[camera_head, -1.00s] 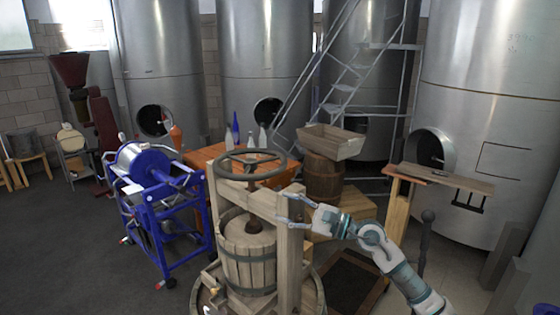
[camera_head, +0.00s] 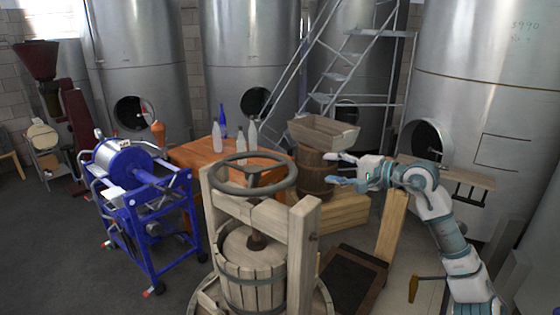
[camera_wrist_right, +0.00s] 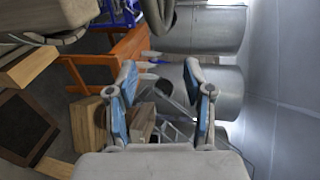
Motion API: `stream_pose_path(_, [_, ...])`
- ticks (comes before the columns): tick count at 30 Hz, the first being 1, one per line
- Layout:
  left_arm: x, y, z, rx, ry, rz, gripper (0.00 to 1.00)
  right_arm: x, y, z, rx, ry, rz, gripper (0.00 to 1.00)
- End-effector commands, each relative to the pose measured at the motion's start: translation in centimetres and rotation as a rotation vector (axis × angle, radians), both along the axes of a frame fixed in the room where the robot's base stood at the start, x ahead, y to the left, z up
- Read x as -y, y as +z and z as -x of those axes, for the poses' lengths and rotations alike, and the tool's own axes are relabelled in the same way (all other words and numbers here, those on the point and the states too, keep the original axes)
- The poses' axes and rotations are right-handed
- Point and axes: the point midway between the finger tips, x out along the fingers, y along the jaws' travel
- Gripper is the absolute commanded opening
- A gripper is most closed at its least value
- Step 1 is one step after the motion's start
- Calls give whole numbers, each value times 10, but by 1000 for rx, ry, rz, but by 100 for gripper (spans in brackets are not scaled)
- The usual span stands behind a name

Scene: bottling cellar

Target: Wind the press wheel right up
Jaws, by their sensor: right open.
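The wooden press (camera_head: 258,215) stands at the lower middle of the head view. Its round dark handwheel (camera_head: 254,174) lies flat on top of the frame, above a central screw. A round wooden lid sits in the slatted basket (camera_head: 252,275) under the crossbeam. My right gripper (camera_head: 334,169) is open and empty, to the right of the wheel and apart from it, its fingers pointing left. In the right wrist view its two blue-padded fingers (camera_wrist_right: 160,95) are spread with nothing between them. Part of a dark curved rim (camera_wrist_right: 158,14) shows at the top there. My left gripper is not in view.
A blue wheeled machine (camera_head: 145,205) stands left of the press. An orange table (camera_head: 192,153) with several bottles is behind it. A wooden trough (camera_head: 323,132) rests on a barrel (camera_head: 313,176) behind my right gripper. Steel tanks (camera_head: 480,90) line the back. Grey floor is open at left.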

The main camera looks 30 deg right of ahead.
Motion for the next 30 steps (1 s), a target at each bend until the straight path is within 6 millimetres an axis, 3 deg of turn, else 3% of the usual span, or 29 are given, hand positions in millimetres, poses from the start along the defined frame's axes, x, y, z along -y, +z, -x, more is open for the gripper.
stream_pose_path(9, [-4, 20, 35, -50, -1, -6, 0, -23, -14, -67, -5, 5, -6, 52])
stream_pose_path(14, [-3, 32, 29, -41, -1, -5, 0, -36, -22, -102, -7, 4, -7, 52])
stream_pose_path(18, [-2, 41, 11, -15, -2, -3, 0, -47, -27, -126, -4, 3, -5, 52])
stream_pose_path(22, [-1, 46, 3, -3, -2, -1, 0, -54, -30, -142, -3, 3, -5, 52])
stream_pose_path(30, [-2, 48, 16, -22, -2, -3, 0, -59, -35, -153, -2, 1, -3, 52])
